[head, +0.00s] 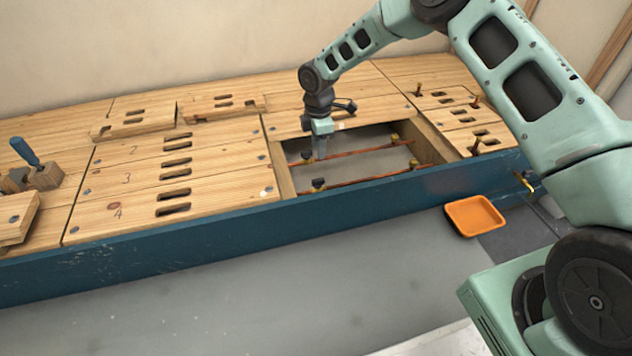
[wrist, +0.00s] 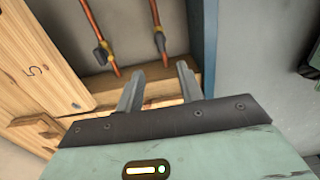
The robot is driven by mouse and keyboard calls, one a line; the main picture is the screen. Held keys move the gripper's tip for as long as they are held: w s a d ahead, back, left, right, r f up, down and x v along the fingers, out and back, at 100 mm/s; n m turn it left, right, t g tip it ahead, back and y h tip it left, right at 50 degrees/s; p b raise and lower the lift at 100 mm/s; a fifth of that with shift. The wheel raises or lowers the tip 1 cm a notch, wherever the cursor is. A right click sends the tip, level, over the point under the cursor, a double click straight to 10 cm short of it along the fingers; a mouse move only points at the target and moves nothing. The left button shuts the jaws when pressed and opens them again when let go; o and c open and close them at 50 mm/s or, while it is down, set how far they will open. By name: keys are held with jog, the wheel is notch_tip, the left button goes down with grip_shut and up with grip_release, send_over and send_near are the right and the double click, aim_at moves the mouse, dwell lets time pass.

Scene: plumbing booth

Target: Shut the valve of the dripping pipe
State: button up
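Two copper pipes cross the open bay in the plank deck: a back pipe (head: 345,153) and a front pipe (head: 365,180). Each has a dark-handled valve near its left end, the back valve (head: 306,157) and the front valve (head: 318,184). The wrist view shows two valves, one at left (wrist: 102,52) and one at right (wrist: 159,41). My gripper (head: 319,154) points down into the bay, close to the back valve. In the wrist view its fingers (wrist: 160,70) are apart with nothing between them. I cannot make out any drip or tell which pipe leaks.
Slotted planks (head: 150,165) cover the deck left of the bay, some numbered. Loose boards (head: 220,106) lie on top behind. A blue beam (head: 235,216) runs along the front edge. An orange tray (head: 475,216) is on the floor. A blue-handled tool (head: 25,151) stands far left.

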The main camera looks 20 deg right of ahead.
aim_at(318, 179)
notch_tip(318, 179, down, 13)
jog(key=b, duration=0.6)
grip_shut()
